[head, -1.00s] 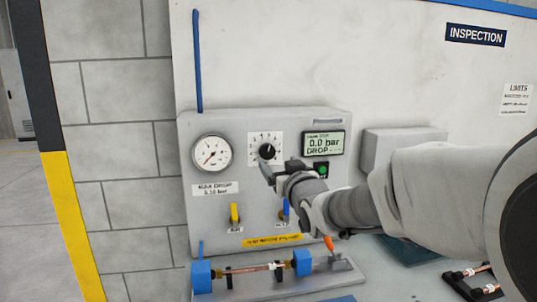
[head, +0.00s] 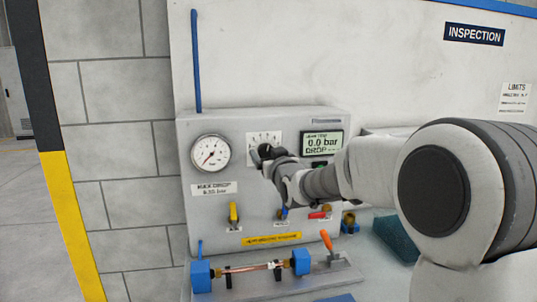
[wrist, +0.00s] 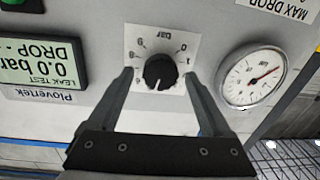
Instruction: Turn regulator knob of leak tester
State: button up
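In the wrist view the black regulator knob (wrist: 160,71) sits on a white dial plate (wrist: 146,42). My gripper (wrist: 159,74) is open, one finger on each side of the knob, with small gaps showing. In the head view my gripper (head: 266,160) is in front of the dial and hides most of the knob. The gauge (wrist: 252,79) is right of the fingers in the wrist view.
A fixture (head: 318,279) with blue clamps holds a copper tube (head: 246,268) below, beside an orange-handled lever (head: 327,241). A teal block (head: 398,238) lies right.

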grip_shut()
